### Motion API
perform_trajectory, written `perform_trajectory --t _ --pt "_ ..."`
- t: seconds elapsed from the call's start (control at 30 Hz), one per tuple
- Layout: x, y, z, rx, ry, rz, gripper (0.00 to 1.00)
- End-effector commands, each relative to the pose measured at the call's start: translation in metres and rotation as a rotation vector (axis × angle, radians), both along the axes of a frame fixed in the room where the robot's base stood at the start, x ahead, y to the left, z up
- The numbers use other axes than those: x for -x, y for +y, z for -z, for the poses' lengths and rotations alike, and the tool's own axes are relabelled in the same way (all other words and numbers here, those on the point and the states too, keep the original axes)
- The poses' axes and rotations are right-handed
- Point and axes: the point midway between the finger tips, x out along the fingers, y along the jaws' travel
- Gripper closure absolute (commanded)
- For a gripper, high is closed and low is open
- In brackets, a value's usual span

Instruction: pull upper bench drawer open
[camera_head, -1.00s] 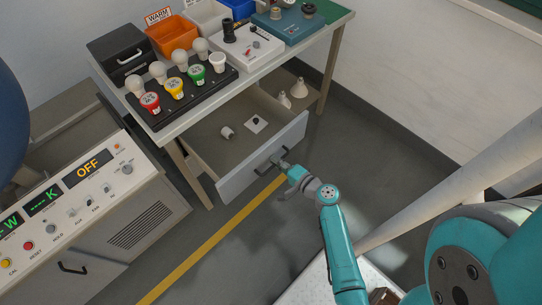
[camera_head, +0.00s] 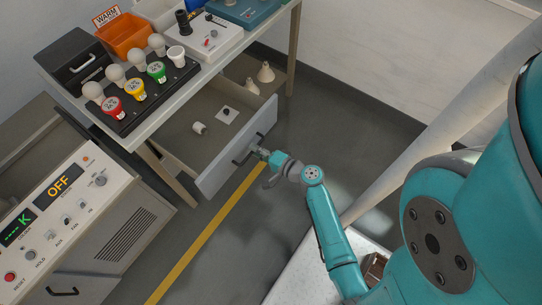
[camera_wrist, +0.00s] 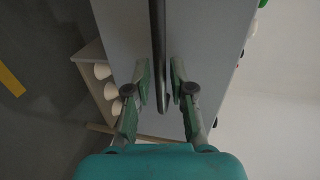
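The upper bench drawer (camera_head: 222,165) has a grey front and stands well out from under the bench top. Its dark bar handle (camera_head: 241,154) is on the front face. In the wrist view the handle (camera_wrist: 158,45) runs upright in the picture, between the two fingers of my gripper (camera_wrist: 160,75). The fingers look parted, with a narrow gap beside the bar; firm contact does not show. In the head view my gripper (camera_head: 262,154) is at the handle, in front of the drawer. Inside the drawer lie a small white cylindrical piece (camera_head: 200,128) and a white card (camera_head: 228,115) with a dark item.
The bench top holds a black rack (camera_head: 175,88) of bulbs and coloured sockets, an orange bin (camera_head: 124,38) and a black box (camera_head: 78,60). A control console (camera_head: 60,215) stands at left. Grey floor (camera_head: 235,235) with a yellow line is clear before the drawer.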

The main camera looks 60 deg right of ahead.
Motion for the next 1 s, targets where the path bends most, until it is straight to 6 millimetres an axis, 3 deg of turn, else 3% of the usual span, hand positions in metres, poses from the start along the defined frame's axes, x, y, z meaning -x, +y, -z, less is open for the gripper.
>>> perform_trajectory --t 0.53,0.8,1.0 --pt "0.077 -0.001 -0.016 -0.001 0.001 0.006 0.78" --pt "0.098 0.0 -0.02 0.0 0.001 0.005 0.78" --pt "0.103 0.001 -0.022 0.001 0.001 0.003 0.78"
